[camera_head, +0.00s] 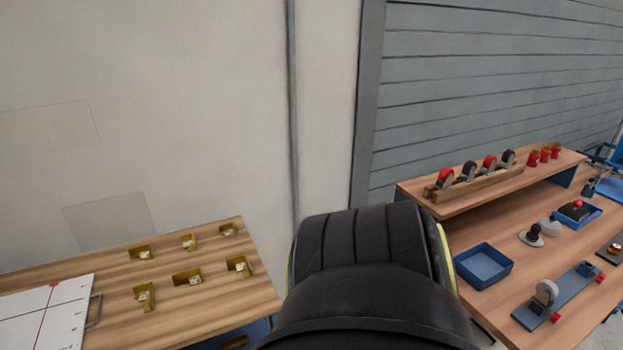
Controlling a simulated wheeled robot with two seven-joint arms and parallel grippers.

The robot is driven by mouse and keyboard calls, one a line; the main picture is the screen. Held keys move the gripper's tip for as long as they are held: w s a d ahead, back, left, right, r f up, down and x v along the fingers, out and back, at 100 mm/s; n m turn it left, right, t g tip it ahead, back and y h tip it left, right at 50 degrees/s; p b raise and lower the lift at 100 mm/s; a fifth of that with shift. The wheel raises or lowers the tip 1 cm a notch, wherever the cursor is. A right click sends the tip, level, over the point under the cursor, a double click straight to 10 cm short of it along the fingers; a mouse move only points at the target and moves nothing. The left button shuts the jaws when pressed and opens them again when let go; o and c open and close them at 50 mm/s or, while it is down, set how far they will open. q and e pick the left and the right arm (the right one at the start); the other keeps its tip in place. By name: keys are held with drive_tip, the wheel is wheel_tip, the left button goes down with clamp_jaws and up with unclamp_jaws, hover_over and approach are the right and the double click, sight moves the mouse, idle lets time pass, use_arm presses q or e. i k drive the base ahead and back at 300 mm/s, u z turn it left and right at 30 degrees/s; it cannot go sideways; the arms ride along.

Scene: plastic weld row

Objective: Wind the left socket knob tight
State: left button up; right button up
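Neither of my grippers is in view. A large black rounded link, probably part of my own arm, fills the bottom centre and hides what lies behind it. On the right bench a blue-grey bar (560,297) carries an upright grey wheel (545,293) and has a red knob-like piece (555,318) near its front end and another red piece (600,278) near its far end. A black knob (534,232) stands on a pale round base. I cannot tell which of these is the left socket knob, nor how tight any of them is.
An empty blue tray (484,266) sits beside the black link. A raised shelf (480,200) holds a wooden rack (478,186) of red and black wheels and three red pieces (545,155). The left table (215,265) bears several brass brackets (187,277) and a white board (45,312).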

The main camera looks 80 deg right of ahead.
sight(556, 317)
drive_tip(key=z, duration=4.2)
drive_tip(key=i, duration=1)
